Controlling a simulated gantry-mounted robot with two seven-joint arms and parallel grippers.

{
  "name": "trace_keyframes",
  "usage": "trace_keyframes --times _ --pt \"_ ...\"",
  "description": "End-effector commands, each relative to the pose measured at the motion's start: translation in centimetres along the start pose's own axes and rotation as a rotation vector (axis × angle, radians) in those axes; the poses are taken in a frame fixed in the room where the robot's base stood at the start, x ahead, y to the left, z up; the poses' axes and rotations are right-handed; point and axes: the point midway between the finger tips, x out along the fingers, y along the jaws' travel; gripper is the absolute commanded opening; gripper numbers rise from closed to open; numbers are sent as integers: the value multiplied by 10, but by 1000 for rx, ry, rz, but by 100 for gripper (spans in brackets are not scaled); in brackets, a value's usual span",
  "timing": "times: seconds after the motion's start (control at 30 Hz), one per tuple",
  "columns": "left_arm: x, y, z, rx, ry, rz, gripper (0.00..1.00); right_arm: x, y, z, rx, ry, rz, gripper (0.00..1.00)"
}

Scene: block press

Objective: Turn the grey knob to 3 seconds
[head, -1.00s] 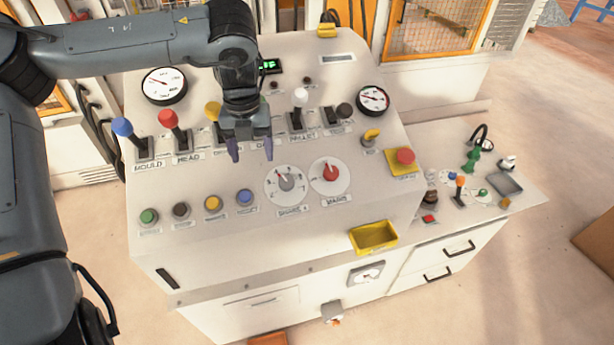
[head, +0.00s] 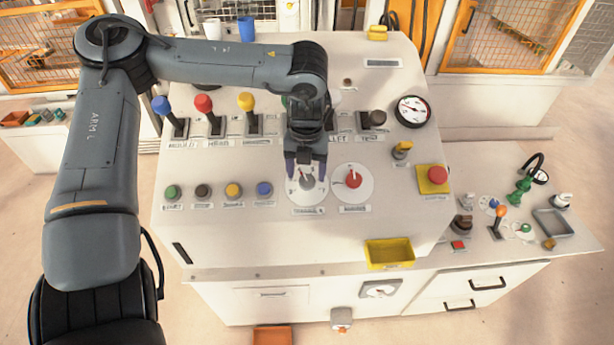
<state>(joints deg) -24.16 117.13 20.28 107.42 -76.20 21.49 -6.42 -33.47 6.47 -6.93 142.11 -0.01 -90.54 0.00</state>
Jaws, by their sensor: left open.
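The grey knob (head: 307,183) sits at the centre of a white round dial (head: 304,202) on the sloping panel. My left gripper (head: 306,172) is open, pointing down at the dial, with one dark finger to each side of the knob's upper part. Whether the fingers touch the knob or hover above it I cannot tell. The gripper hides the dial's upper part, and its marks are too small to read. My right gripper is not in view.
A red knob (head: 353,180) on a similar dial stands close to the right. A row of round buttons, with a blue one (head: 265,189) nearest, lies to the left. Levers, including a yellow one (head: 247,103), stand behind. A yellow tray (head: 389,253) sits at the front.

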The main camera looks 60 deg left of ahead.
Motion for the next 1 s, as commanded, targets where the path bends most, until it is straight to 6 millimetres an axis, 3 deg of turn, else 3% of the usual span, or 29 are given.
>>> trace_keyframes --times 0.23,0.6,1.0 --pt "23 0 0 1 1 0 69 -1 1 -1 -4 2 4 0" --pt "26 0 0 0 0 0 69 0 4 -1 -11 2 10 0" --pt "26 0 0 0 0 0 14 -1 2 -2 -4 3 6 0"
